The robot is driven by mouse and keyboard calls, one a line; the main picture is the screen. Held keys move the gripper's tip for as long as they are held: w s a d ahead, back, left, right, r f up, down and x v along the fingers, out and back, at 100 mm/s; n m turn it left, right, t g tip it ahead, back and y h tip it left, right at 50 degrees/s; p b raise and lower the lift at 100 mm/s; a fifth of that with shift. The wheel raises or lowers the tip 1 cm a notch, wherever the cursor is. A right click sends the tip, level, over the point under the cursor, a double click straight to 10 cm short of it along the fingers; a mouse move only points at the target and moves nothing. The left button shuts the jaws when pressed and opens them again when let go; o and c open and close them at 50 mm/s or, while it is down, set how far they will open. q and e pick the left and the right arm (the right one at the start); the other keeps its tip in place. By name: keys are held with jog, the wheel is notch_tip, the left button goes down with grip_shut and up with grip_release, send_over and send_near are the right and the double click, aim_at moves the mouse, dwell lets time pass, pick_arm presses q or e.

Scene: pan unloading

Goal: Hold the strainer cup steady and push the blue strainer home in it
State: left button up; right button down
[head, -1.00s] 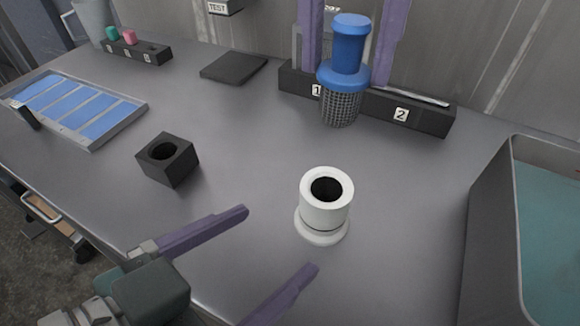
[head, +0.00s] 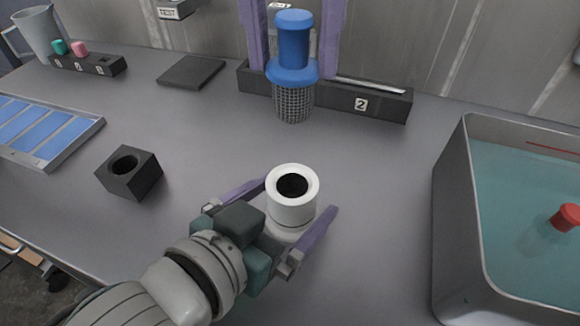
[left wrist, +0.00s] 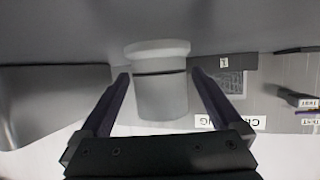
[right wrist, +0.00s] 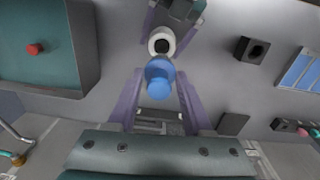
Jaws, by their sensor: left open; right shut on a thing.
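The white strainer cup (head: 292,203) stands upright on the grey bench with its dark opening up. My left gripper (head: 296,200) is open, its purple fingers on either side of the cup. In the left wrist view the cup (left wrist: 160,88) sits between the fingers (left wrist: 160,90) with gaps at both sides. The blue strainer (head: 293,62), with a grey mesh lower part, is held upright by my right gripper (head: 291,40), behind the cup and apart from it. In the right wrist view the strainer (right wrist: 159,78) hides its mesh and lies close to the cup (right wrist: 161,42).
A black block with a hole (head: 128,172) stands left of the cup. A numbered dark rack (head: 385,105) is behind the strainer. A grey-walled tank of teal liquid (head: 450,215) with a red-capped item (head: 566,218) is at right. A blue-panelled tray (head: 84,135) is at left.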

pick_arm(q)
jog(key=c, duration=1.4)
jog(key=shift+c, duration=0.4)
pick_arm(e)
jog(key=shift+m, duration=0.8)
notch_tip(320, 180, down, 4)
jog(key=shift+f, duration=2.1)
